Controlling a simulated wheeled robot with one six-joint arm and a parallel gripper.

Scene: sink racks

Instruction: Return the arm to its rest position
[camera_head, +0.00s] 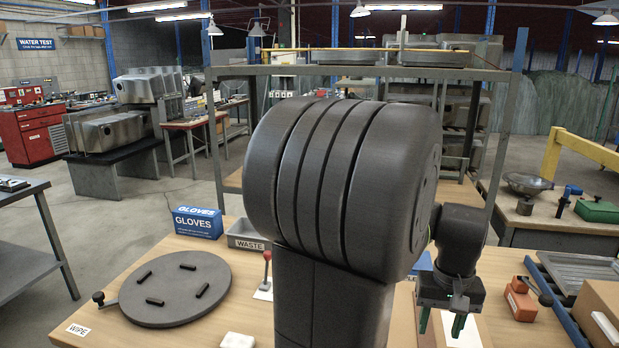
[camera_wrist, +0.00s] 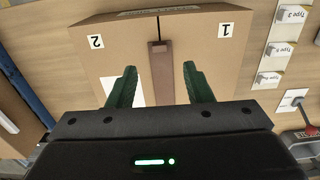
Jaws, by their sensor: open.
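My gripper (camera_head: 442,322) is at the right of the head view, pointing down over the table, its two green fingers apart. In the wrist view my gripper (camera_wrist: 160,82) is open, with nothing held between the fingers. Below it in that view is a cardboard box (camera_wrist: 215,62) with labels "1" and "2" and a brown strip down its middle. I cannot tell how high the fingers are above the box. My large dark arm link fills the middle of the head view and hides much of the table.
On the wooden table are a round grey plate (camera_head: 178,287) with black pegs, a blue gloves box (camera_head: 197,222), a grey waste bin (camera_head: 247,235), a red-knobbed lever (camera_head: 266,268) and an orange block (camera_head: 521,301). A cardboard box (camera_head: 599,304) stands at the right edge. A metal rack (camera_head: 216,150) stands behind.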

